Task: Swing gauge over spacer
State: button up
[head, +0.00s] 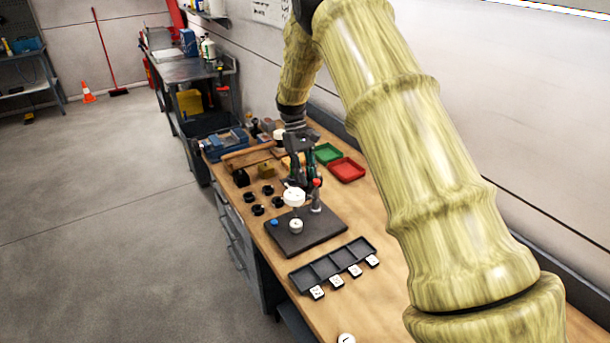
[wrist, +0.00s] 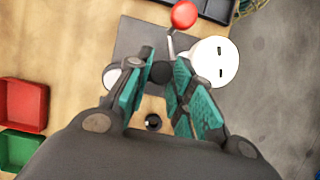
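The gauge is a white round dial (head: 293,197) on an arm from an upright post (head: 316,198) with a red knob (head: 317,182). A short white spacer (head: 295,226) stands on the dark base plate (head: 325,228), below the dial in the head view. My gripper (head: 298,180) points down close to the post. In the wrist view its teal-padded fingers (wrist: 164,62) are apart, on either side of a dark round part (wrist: 162,73); contact is unclear. The dial (wrist: 215,62) is right of the fingers, the red knob (wrist: 184,14) above them. Another white round part (wrist: 115,76) is partly hidden by the left finger.
A black divided tray (head: 333,265) with several white tiles lies nearer on the bench. Several black cylinders (head: 257,209) stand left of the gripper. A red tray (head: 346,169) and a green tray (head: 327,153) lie behind. A blue button (head: 274,222) sits on the plate.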

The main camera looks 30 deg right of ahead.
jog(key=shift+o, duration=0.8)
jog(key=shift+w+d+r, duration=0.1)
jog(key=shift+r, duration=0.15)
jog(key=shift+f, duration=0.1)
jog(key=v, duration=1.2)
jog(key=shift+s, duration=0.25)
